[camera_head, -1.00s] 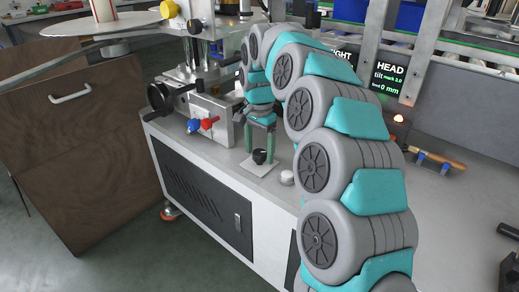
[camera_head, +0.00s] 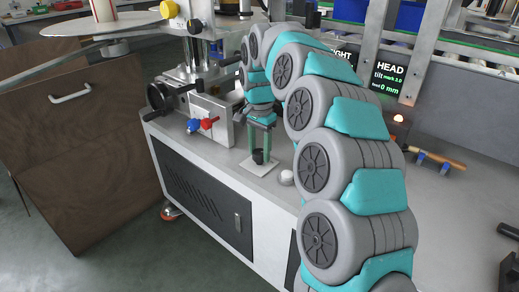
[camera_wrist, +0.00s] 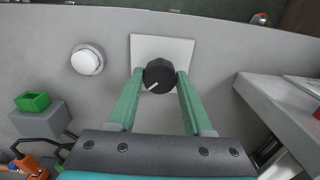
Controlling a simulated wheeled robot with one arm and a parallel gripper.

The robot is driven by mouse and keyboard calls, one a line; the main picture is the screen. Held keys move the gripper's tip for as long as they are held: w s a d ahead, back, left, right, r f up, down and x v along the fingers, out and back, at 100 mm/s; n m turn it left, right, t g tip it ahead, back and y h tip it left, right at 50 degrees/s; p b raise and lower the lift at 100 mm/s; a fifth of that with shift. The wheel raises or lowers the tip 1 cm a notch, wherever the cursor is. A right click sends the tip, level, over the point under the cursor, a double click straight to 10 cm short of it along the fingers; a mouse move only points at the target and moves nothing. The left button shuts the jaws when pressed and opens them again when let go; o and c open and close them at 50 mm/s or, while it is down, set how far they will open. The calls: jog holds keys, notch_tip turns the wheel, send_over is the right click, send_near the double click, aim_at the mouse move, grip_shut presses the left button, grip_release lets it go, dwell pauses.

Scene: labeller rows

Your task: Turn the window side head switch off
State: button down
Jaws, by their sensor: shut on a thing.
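A black rotary knob (camera_wrist: 159,75) with a white pointer line sits on a square pale plate (camera_wrist: 145,45). In the wrist view its pointer line slants toward the lower left. My gripper (camera_wrist: 160,80) has its two green fingers on either side of the knob, shut on it. In the head view my gripper (camera_head: 262,153) points down over the knob (camera_head: 258,156), whose plate (camera_head: 253,168) lies on the grey machine top. The fingers partly hide the knob there. No on or off marking is readable.
A round white button (camera_wrist: 87,60) is beside the plate; it also shows in the head view (camera_head: 287,177). Blue and red handles (camera_head: 206,124) and a metal block with a black crank stand left of my gripper. A HEAD display (camera_head: 389,80) reads 0 mm.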

jog(key=n+p, duration=0.1)
jog(key=n, duration=0.2)
jog(key=shift+r+n, duration=0.1)
jog(key=shift+n, duration=0.3)
jog(key=n+p, duration=0.1)
jog(key=n, duration=0.9)
jog(key=shift+p, duration=0.3)
jog(key=shift+n, duration=2.1)
jog(key=shift+c, duration=1.5)
grip_release()
